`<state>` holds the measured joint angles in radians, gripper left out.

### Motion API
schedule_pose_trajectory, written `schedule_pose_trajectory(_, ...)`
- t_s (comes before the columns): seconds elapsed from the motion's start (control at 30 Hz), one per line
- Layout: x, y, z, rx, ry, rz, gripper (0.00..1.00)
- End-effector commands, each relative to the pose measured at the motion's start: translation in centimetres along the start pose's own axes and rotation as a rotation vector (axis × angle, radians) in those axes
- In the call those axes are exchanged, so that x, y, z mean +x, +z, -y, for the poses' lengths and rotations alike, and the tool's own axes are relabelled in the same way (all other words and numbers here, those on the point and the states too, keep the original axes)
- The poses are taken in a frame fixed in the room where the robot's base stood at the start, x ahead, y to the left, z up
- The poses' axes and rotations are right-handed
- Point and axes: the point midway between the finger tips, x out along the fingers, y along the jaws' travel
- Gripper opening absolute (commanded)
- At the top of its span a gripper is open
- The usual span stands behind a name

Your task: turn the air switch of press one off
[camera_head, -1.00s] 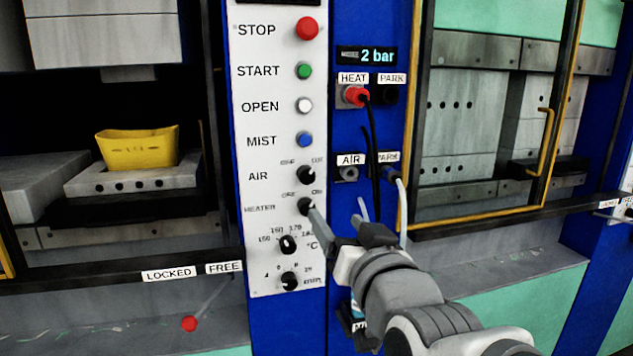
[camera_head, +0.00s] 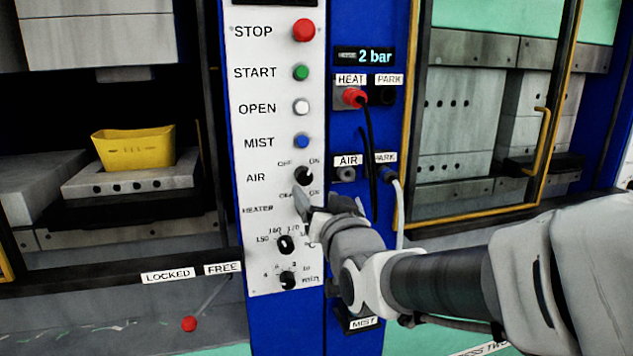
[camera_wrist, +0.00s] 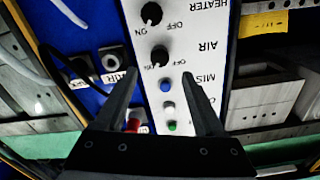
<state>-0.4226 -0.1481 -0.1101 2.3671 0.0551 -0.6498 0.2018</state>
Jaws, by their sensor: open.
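The air switch of the press is a black knob (camera_head: 304,175) on the white control panel, between OFF at left and ON at right. Its pale pointer appears to lean toward ON. In the wrist view, which is upside down, the air knob (camera_wrist: 159,55) stands just beyond and between my fingertips. My gripper (camera_head: 318,203) is open and empty, just below the air knob in the head view, and covers the heater knob there. The heater knob (camera_wrist: 151,14) shows in the wrist view beyond the air knob. Contact with the panel is not visible.
Above the air knob are the blue MIST button (camera_head: 302,142), white OPEN button (camera_head: 301,107), green START button (camera_head: 301,73) and red STOP button (camera_head: 303,30). Hoses and a red HEAT plug (camera_head: 354,97) are close at right. A yellow piece (camera_head: 134,148) sits in the left press.

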Motion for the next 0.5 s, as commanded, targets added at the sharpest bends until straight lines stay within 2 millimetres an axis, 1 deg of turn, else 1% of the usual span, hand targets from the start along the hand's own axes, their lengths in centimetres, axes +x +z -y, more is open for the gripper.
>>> schedule_pose_trajectory(0.03, 0.9, 0.0, 0.0, -0.001, 0.001, 0.001, 0.71)
schedule_pose_trajectory(0.3, 5.1, 0.0, 0.0, -0.002, 0.000, 0.000, 0.71)
schedule_pose_trajectory(0.5, 7.1, -0.1, 0.0, 0.000, 0.000, 0.000, 0.71)
